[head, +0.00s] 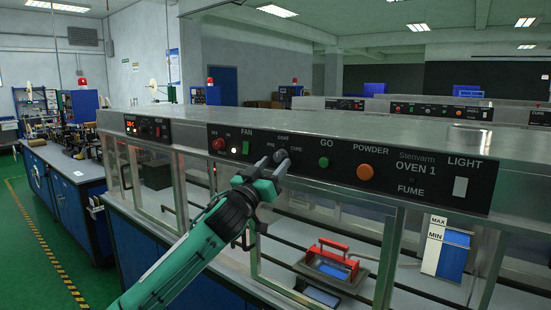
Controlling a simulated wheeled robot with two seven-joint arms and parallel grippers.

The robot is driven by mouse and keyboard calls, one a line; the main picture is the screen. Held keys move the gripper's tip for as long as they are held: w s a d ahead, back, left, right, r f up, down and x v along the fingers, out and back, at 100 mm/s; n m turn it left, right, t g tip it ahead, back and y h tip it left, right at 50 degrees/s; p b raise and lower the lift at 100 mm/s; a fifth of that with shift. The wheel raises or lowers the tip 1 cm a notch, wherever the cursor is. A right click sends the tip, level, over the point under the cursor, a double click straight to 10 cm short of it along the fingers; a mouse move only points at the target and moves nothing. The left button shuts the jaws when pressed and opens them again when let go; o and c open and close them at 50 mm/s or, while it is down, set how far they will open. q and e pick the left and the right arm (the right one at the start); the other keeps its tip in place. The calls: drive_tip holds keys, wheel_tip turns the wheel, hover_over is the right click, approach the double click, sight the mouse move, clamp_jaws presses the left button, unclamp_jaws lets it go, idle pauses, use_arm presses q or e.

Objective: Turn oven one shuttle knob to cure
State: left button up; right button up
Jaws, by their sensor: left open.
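The oven one panel (400,171) is a black strip on the front of a long metal housing, with "OVEN 1" printed on its right part. The small grey shuttle knob (280,156) sits on it between the FAN and GO controls, with small labels around it. Its pointing direction is too small to tell. My left gripper (273,165), on a green arm from the lower left, is open with its fingertips at the knob, just below it. I cannot tell whether they touch it. The fingers hide part of the panel's lower edge. My right gripper is not in view.
Beside the knob are a red button (218,144), a green GO button (324,162), an orange POWDER button (365,172) and a white LIGHT switch (460,187). Below, behind clear panels, sits a red-handled tray (335,262). A blue workbench (70,195) stands left beside green floor.

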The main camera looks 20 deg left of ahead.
use_arm(q)
drive_tip(key=shift+w+d+r, duration=0.15)
drive_tip(key=shift+w+r, duration=0.15)
drive_tip(key=shift+w, duration=0.45)
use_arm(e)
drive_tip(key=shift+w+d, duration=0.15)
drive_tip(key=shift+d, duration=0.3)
use_arm(q)
drive_tip(key=shift+c, duration=0.3)
